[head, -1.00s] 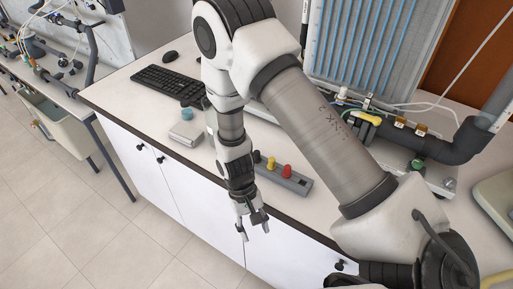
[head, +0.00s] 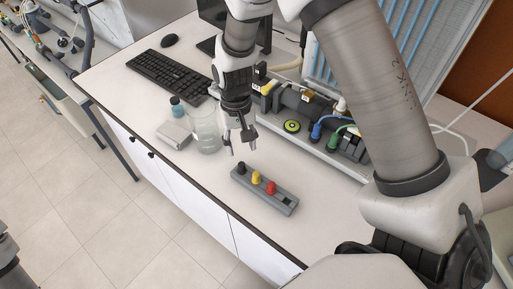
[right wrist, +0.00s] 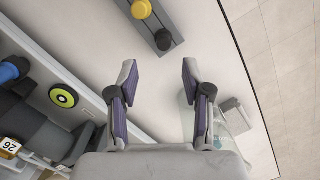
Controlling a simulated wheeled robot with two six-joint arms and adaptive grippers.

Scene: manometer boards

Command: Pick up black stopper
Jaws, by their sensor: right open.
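The black stopper (head: 241,169) stands at the left end of a grey rack (head: 283,206), beside a yellow stopper (head: 256,178) and a red stopper (head: 271,187). In the right wrist view the black stopper (right wrist: 163,40) is at the rack's near end, beyond and between my fingertips, with the yellow stopper (right wrist: 141,9) behind it. My right gripper (head: 242,151) is open and empty above the bench, just behind the black stopper and apart from it. The open fingers also show in the right wrist view (right wrist: 158,72).
A glass beaker (head: 207,138) stands close left of my right gripper, by a small grey box (head: 173,135) and a blue-capped bottle (head: 177,107). The manometer board's pipework (head: 300,105) is behind. The bench's front edge is close to the rack.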

